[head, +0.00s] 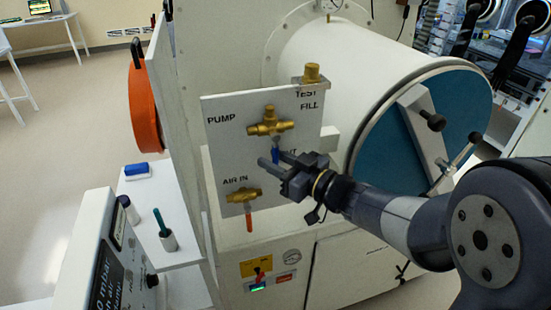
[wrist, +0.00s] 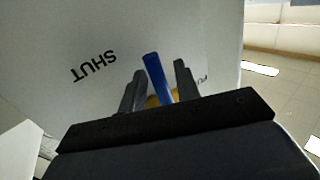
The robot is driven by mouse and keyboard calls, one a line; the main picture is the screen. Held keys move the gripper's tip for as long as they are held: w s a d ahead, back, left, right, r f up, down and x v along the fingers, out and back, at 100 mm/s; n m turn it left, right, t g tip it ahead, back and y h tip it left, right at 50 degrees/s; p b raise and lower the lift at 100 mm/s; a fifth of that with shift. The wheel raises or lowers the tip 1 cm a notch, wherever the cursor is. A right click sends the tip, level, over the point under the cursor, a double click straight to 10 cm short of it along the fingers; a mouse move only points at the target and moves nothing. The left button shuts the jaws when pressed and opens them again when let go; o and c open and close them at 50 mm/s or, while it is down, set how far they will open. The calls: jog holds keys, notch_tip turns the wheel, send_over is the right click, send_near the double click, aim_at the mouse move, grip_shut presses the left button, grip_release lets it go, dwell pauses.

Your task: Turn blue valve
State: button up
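The blue valve handle (head: 275,155) hangs down from a brass valve body (head: 270,123) on the white panel (head: 225,150). My gripper (head: 271,160) is at the handle, in front of the panel. In the wrist view the blue handle (wrist: 158,78) stands between the two fingers of my gripper (wrist: 160,72), slightly tilted, with a gap showing on both sides. The gripper is open around the handle. The brass body is mostly hidden behind the gripper there. The word SHUT is printed on the panel beside the handle.
A second brass valve (head: 244,194) with an orange-red handle (head: 249,221) sits below, near AIR IN. A brass fitting (head: 311,73) is at the panel's upper right. A white cylinder with a blue door (head: 450,100) stands to the right. A side shelf (head: 150,190) is at left.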

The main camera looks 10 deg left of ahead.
jog(key=shift+c, duration=0.2)
grip_shut()
dwell(0.4)
